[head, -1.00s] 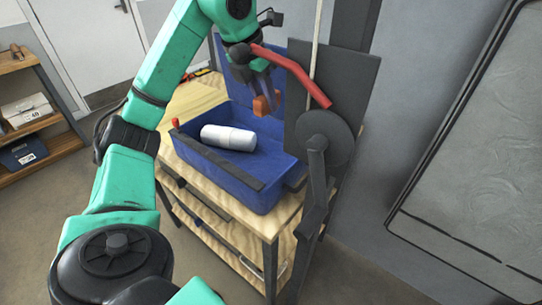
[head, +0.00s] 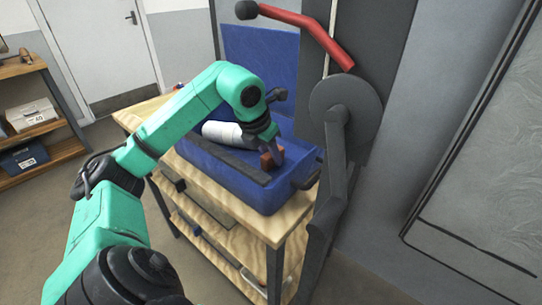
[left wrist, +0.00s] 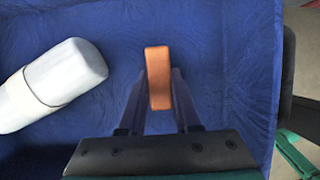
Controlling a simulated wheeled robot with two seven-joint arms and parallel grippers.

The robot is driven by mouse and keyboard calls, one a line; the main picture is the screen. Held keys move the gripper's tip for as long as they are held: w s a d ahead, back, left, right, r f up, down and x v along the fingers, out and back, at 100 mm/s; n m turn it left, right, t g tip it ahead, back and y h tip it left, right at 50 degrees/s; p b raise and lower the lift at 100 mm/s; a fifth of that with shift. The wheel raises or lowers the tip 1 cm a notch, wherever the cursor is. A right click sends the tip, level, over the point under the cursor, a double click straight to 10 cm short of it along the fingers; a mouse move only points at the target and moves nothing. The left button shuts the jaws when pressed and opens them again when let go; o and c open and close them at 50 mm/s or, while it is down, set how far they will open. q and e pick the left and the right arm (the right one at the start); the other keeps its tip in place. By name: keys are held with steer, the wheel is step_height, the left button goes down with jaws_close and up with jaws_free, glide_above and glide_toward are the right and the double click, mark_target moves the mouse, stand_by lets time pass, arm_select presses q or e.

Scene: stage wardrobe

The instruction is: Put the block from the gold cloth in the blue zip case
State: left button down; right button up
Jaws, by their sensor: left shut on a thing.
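The block (head: 272,157) is small and orange-brown. My left gripper (head: 270,150) is shut on it and holds it inside the open blue zip case (head: 235,180), near the case's right end. In the left wrist view the block (left wrist: 158,78) stands between the two fingers over the blue case floor (left wrist: 215,60). I cannot tell whether it touches the floor. A white cylinder (head: 222,134) lies in the case to the left of the block, and it also shows in the left wrist view (left wrist: 55,82). The gold cloth is not in view. My right gripper is not in view.
The case stands on a wooden workbench (head: 262,228) with its blue lid (head: 258,60) raised at the back. A dark grey stand with a disc (head: 345,105) and a red bar (head: 305,25) rise close to the right. Shelves (head: 30,130) stand at far left.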

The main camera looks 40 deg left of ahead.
arm_select(q)
steer(key=c, duration=0.6)
jaws_free()
steer(key=shift+f, duration=0.15)
steer(key=shift+r+p, duration=0.3)
steer(key=shift+r, duration=0.1)
steer(key=p+v, duration=0.2)
steer(key=v, duration=0.9)
steer(key=shift+s+r, duration=0.15)
steer(key=shift+r, duration=0.15)
